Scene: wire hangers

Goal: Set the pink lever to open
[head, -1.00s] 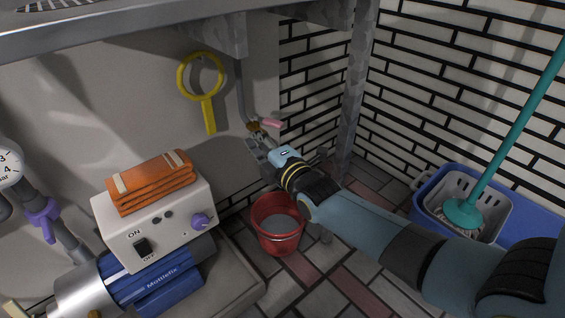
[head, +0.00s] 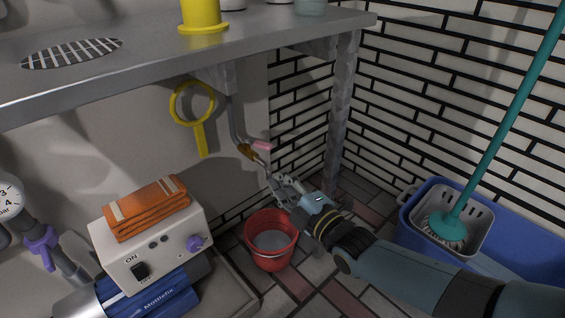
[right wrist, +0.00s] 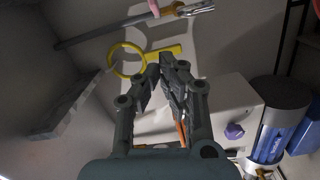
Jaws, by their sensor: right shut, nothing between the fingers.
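The pink lever (head: 262,144) sits on a brass valve (head: 246,151) at the lower end of a bent grey pipe (head: 234,118) under the shelf. In the head view it sticks out to the right of the valve. In the right wrist view the lever (right wrist: 154,8) is cut off by the top edge, beside the brass valve (right wrist: 173,9). My right gripper (head: 273,178) is shut and empty, just below the valve and apart from the lever. My left gripper is not in view.
A yellow ring-shaped tool (head: 200,120) hangs on the wall left of the pipe. A red bucket (head: 270,250) stands below. The metal shelf (head: 150,60) overhangs, with a leg (head: 338,115) to the right. A white box with orange cloth (head: 150,245) stands at lower left.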

